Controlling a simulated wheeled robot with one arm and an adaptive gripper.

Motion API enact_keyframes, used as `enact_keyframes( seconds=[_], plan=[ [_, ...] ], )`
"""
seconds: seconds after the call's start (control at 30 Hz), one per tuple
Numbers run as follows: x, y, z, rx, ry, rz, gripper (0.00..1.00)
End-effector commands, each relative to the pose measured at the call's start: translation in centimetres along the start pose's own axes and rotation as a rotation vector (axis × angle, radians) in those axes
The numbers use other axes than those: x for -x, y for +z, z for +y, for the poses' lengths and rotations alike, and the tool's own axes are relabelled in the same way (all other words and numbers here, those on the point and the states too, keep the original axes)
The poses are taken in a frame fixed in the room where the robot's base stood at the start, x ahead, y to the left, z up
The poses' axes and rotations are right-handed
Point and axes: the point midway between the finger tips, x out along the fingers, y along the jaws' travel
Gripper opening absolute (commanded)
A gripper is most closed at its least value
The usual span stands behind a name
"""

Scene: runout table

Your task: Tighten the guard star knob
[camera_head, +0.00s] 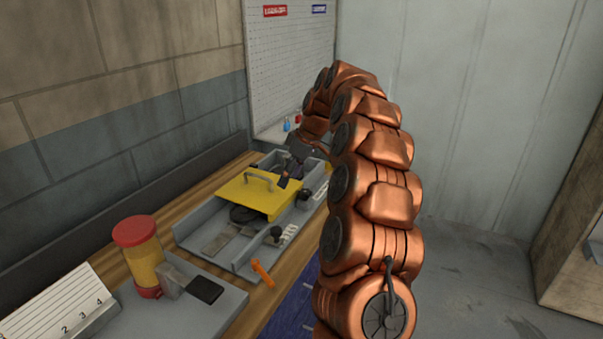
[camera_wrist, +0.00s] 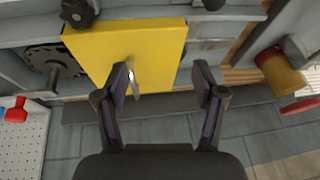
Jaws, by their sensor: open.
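The yellow guard (camera_head: 258,195) covers the middle of the grey machine on the bench and also fills the upper left of the wrist view (camera_wrist: 105,50). A black lobed star knob (camera_wrist: 78,13) shows at the guard's upper left corner in the wrist view; a dark knob (camera_head: 304,195) stands right of the guard in the head view. A second dark knob (camera_head: 277,233) is nearer, partly cut off in the wrist view (camera_wrist: 213,4). My gripper (camera_wrist: 163,82) is open and empty, over the guard's edge and metal handle (camera_wrist: 132,78), away from both knobs.
A red-topped yellow container (camera_head: 141,258) stands on the bench in front. A pegboard (camera_head: 290,65) with red and blue items below is at the back. The wall runs along the bench's left side.

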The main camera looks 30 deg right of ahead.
Motion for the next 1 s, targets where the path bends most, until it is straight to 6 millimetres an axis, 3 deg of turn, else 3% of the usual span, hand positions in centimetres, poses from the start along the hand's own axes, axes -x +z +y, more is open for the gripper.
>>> enact_keyframes(
  seconds=[0.43,1.0],
  plan=[
    [0.2,-1.2,-7.1,-0.031,-0.043,-0.034,0.69],
    [-0.1,0.0,-16.2,-0.090,-0.075,-0.116,0.69]
  ],
)
